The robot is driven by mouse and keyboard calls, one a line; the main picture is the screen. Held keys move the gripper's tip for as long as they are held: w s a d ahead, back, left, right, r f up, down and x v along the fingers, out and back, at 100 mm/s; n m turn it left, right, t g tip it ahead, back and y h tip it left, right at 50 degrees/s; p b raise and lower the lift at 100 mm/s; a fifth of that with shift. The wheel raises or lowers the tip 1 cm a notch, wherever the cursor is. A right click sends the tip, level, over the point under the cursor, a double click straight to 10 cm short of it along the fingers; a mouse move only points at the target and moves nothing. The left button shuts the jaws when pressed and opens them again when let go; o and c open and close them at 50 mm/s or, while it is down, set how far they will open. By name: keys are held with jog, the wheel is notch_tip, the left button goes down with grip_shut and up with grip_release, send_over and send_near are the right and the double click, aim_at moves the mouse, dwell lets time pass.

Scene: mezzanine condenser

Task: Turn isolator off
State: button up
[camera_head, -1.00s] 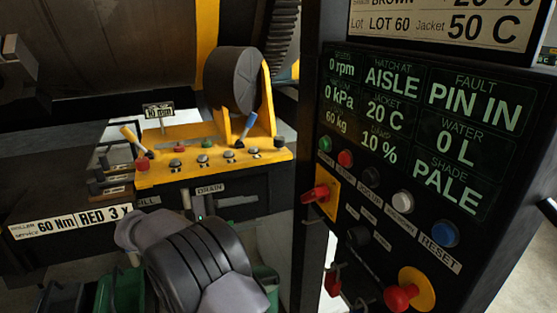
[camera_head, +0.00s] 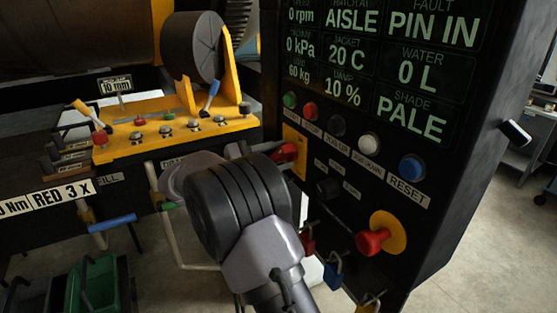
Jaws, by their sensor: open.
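The isolator is a red rotary handle (camera_head: 285,152) on a yellow plate (camera_head: 296,141), at the left edge of the dark control panel (camera_head: 440,200). The handle sticks out to the left; its exact turn angle is hard to tell. My gripper (camera_head: 238,150) is mostly hidden behind my own grey and black wrist. Only a small dark part of it shows, just left of the red handle, and I cannot tell whether it touches. Nothing is seen held in it. My wrist hides the area below and left of the isolator.
The panel carries several push buttons, a blue reset button (camera_head: 412,167) and a red mushroom button on a round yellow plate (camera_head: 392,226). Padlocks (camera_head: 334,274) hang below. A yellow lever console (camera_head: 150,135) stands left, with a green bin (camera_head: 98,285) lower left.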

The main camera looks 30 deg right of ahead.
grip_shut()
jog(key=shift+m, duration=0.3)
jog(key=m+p, duration=0.1)
jog(key=m, duration=0.2)
jog(key=shift+w+r+m, duration=0.1)
jog(key=shift+m, duration=0.3)
jog(key=m+b, duration=0.1)
jog(key=m, duration=0.3)
jog(key=m+b, duration=0.2)
jog(key=m, duration=0.3)
jog(key=shift+r+m+b, duration=0.15)
jog(key=shift+m+b, duration=0.25)
jog(key=shift+r+m+b, duration=0.2)
jog(key=shift+m+b, duration=1.05)
jog(key=shift+m, duration=0.55)
jog(key=shift+r, duration=0.1)
